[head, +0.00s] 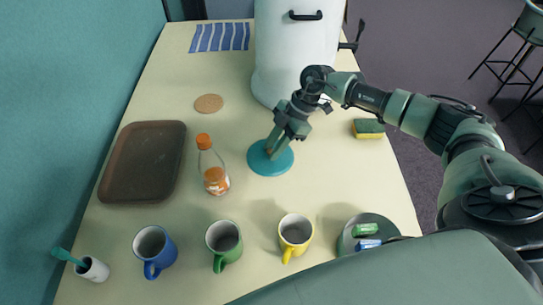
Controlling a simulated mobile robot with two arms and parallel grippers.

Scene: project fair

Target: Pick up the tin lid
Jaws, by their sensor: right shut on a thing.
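The tin lid looks to be the flat teal disc (266,166) near the middle of the table. My right gripper (271,151) reaches down onto it from the upper right. Its fingers are shut at the middle of the disc, on what seems a small knob that they mostly hide. I cannot tell whether the disc touches the table or is slightly raised. My left gripper is not in view.
A bottle (213,172) stands just left of the disc. Mugs in blue (152,250), green (224,243) and yellow (295,232) line the front. A large white pot (290,50) stands behind, a sponge (369,129) right, a brown tray (145,160) left.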

